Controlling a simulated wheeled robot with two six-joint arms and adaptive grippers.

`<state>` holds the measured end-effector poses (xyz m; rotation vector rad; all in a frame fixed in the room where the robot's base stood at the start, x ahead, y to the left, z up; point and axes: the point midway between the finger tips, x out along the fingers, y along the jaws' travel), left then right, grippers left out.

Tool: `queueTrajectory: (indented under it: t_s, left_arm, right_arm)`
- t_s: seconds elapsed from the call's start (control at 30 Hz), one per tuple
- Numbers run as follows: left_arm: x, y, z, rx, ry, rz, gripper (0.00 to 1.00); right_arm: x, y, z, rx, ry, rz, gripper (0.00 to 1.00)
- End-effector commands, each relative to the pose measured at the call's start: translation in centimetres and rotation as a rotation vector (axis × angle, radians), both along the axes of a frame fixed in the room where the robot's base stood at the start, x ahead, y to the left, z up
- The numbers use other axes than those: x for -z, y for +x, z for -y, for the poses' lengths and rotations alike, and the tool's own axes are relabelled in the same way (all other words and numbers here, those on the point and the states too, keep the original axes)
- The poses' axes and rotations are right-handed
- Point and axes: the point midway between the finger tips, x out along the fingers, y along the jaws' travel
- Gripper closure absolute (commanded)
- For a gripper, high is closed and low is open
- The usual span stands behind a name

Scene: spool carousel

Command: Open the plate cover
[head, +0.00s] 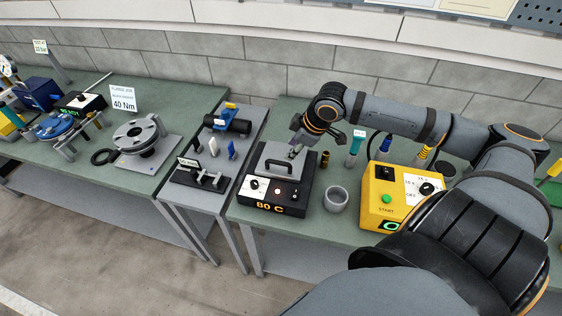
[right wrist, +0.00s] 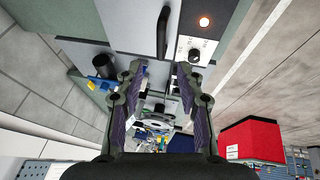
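The hot plate is a black box (head: 268,208) marked "80 C" on the bench, with knobs and a small light on its front. Its grey cover (head: 268,153) lies over the top and looks closed, with a black bar handle (head: 278,170) on it. My right gripper (head: 296,150) is above the cover, close behind the handle. In the right wrist view my right gripper (right wrist: 163,72) is open, its fingers apart. There the handle (right wrist: 163,32) shows just past the fingertips, not clearly between them, on the grey cover (right wrist: 128,18). My left gripper is out of view.
A grey cup (head: 336,199) and a yellow START box (head: 398,198) stand right of the hot plate. A grey stand (head: 212,160) with a clamp fixture is at the left. The wall runs behind the benches.

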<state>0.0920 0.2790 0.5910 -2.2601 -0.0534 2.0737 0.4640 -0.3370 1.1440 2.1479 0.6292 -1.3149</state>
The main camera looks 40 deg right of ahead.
Motion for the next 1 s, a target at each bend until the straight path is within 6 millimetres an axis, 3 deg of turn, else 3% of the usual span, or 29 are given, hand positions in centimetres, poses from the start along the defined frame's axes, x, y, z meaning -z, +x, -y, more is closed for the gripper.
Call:
queueTrajectory:
  t_s: [0.03, 0.17, 0.4, 0.7, 1.0]
  left_arm:
    - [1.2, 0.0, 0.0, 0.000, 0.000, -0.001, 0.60]
    - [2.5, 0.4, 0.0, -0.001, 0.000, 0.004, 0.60]
    - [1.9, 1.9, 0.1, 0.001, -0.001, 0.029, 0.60]
    - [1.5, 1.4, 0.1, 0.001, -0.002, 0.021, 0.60]
    - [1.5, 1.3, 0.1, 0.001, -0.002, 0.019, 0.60]
  right_arm:
    - [1.0, 0.3, -0.2, 0.002, 0.010, 0.006, 0.63]
    - [2.0, 0.7, -0.7, -0.003, 0.014, 0.001, 0.63]
    - [4.2, 1.9, -1.0, -0.002, 0.014, -0.003, 0.63]
    - [7.7, 3.5, -1.3, -0.002, 0.007, -0.004, 0.63]
    - [8.5, 3.8, -1.3, -0.004, 0.002, -0.004, 0.63]
